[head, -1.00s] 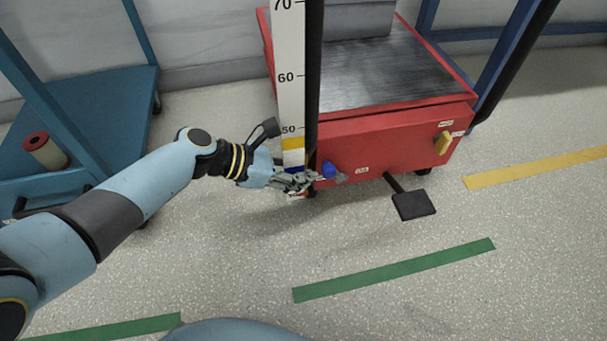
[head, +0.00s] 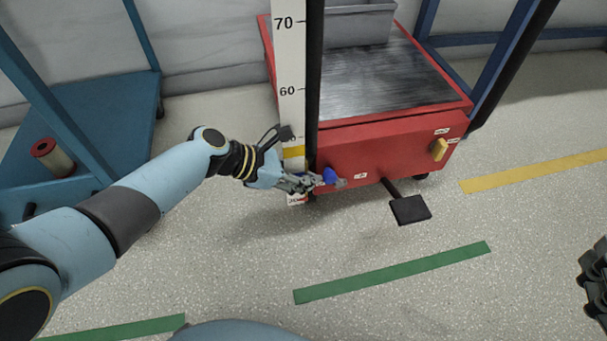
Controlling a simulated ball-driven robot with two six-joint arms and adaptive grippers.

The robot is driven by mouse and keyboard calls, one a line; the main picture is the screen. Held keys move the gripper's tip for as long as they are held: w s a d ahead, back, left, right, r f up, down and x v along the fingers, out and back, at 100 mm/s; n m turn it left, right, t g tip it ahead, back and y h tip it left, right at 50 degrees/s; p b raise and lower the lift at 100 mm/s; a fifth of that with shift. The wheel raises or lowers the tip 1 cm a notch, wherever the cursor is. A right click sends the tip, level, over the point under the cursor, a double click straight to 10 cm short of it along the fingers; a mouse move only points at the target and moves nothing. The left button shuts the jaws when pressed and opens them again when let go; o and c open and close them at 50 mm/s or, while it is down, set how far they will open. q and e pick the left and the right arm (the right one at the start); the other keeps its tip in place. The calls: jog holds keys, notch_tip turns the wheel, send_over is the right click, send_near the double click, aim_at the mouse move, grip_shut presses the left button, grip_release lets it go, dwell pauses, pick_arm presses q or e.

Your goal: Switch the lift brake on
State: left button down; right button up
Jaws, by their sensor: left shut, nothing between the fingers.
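The red lift cart (head: 345,150) stands ahead with a dark metal top. A yellow lever or switch (head: 438,149) sits at the right end of its front face, between small white labels too small to read. A blue knob (head: 329,176) is on the front face at the lower left. My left gripper (head: 312,183) is shut and empty at the blue knob; I cannot tell if it touches. My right gripper (head: 594,282) shows only in part at the right edge, well away from the cart, and its fingers are unclear.
A white height scale (head: 291,60) and black post stand at the cart's left front. A black pedal (head: 410,209) sticks out low in front. A blue trolley (head: 100,110) with a red-ended spool (head: 52,158) is left. The floor in front is clear, with green and yellow stripes.

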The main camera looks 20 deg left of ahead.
pick_arm(q)
jog(key=shift+w+d+r+g+y+p, duration=0.1)
jog(key=shift+d+r+g+y+p, duration=0.25)
jog(key=shift+p, duration=0.7)
pick_arm(e)
jog(key=s+d+f+g, duration=0.1)
jog(key=s+f+g, duration=0.5)
jog(key=s+f, duration=0.2)
jog(key=shift+s+f+m+h, duration=0.25)
jog(key=shift+f+m+h, duration=0.15)
jog(key=shift+f, duration=0.5)
pick_arm(q)
jog(key=shift+a, duration=0.1)
